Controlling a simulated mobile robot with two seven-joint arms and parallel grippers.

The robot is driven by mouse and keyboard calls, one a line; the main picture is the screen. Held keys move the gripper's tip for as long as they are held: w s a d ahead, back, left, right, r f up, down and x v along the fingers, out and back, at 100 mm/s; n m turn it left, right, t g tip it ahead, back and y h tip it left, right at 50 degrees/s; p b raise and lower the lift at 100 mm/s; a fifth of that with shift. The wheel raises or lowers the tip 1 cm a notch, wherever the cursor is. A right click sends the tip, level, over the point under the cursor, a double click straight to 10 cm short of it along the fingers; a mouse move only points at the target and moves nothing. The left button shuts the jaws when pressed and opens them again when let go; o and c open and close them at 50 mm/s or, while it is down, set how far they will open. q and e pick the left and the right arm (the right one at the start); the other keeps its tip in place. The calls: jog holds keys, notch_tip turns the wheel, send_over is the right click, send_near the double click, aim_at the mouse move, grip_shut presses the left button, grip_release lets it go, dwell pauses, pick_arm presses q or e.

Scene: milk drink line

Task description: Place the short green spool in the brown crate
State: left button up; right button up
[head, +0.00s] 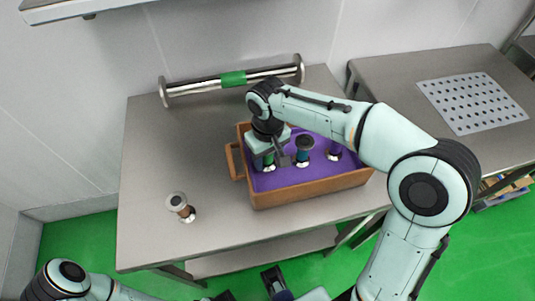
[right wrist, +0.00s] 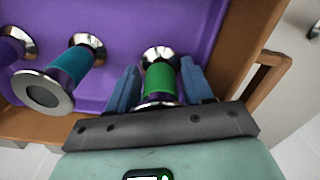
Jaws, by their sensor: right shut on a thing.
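The short green spool (right wrist: 160,84) stands between the blue fingers of my right gripper (right wrist: 163,88) in the right wrist view, with metal flanges at its ends. My right gripper (head: 268,158) is shut on it, inside the left end of the brown crate (head: 310,191). Only a little of the green spool (head: 269,161) shows in the head view; the gripper hides the rest. The crate has a purple inside floor (right wrist: 120,16). Whether the spool touches this floor I cannot tell. Part of my left arm shows at the bottom left of the head view; its jaw state is unclear.
A teal spool (head: 303,151) and a purple spool (head: 335,151) stand in the crate, right of the green one. A long roller with a green band (head: 233,79) lies at the back.

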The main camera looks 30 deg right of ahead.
jog(key=shift+f, duration=0.35)
jog(key=o, duration=1.2)
jog(key=shift+r, duration=0.1)
jog(key=shift+r, duration=0.35)
notch_tip(320, 180, up, 12)
jog(key=p, duration=0.3)
jog(key=shift+r, duration=0.2)
jog(key=shift+f, duration=0.1)
